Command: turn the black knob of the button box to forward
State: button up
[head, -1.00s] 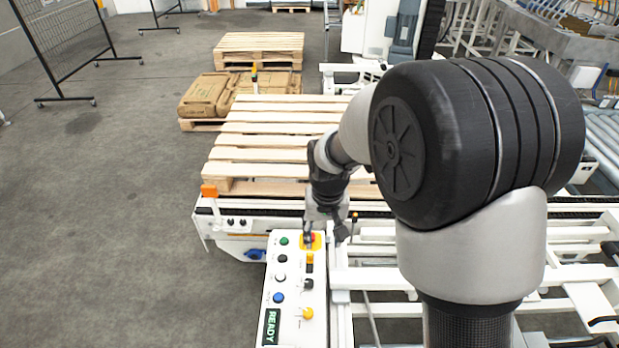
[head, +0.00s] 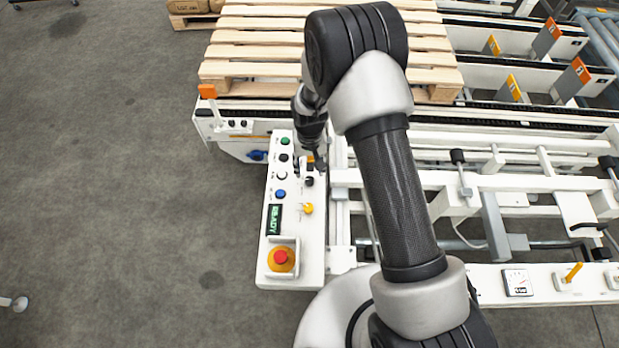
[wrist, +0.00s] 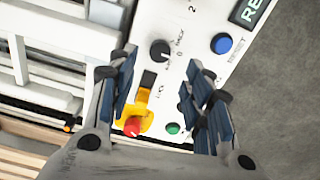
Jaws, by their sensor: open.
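The white button box (head: 305,240) stands below my gripper in the head view. Its black knob (head: 309,182) sits in the right column, just in front of my fingertips, and it shows clearly in the wrist view (wrist: 160,51) with a pale pointer mark toward the upper right. My gripper (head: 309,163) points down at the box. In the wrist view my gripper (wrist: 162,62) is open and empty, with one finger to each side of the knob's line. The knob lies slightly beyond the fingertips. Whether the fingers touch the panel I cannot tell.
A yellow-and-red switch (wrist: 135,122) and a green button (wrist: 173,128) lie between the fingers. A blue button (wrist: 222,44) is beyond the right finger. A yellow knob (head: 308,208) and a red emergency stop (head: 281,257) are lower on the box. White conveyor frames stand right.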

aim_at(310, 179)
notch_tip(310, 179, down, 7)
jog(key=shift+f+b, duration=0.1)
jog(key=shift+b, duration=0.45)
jog(key=shift+c, duration=0.3)
jog(key=c, duration=1)
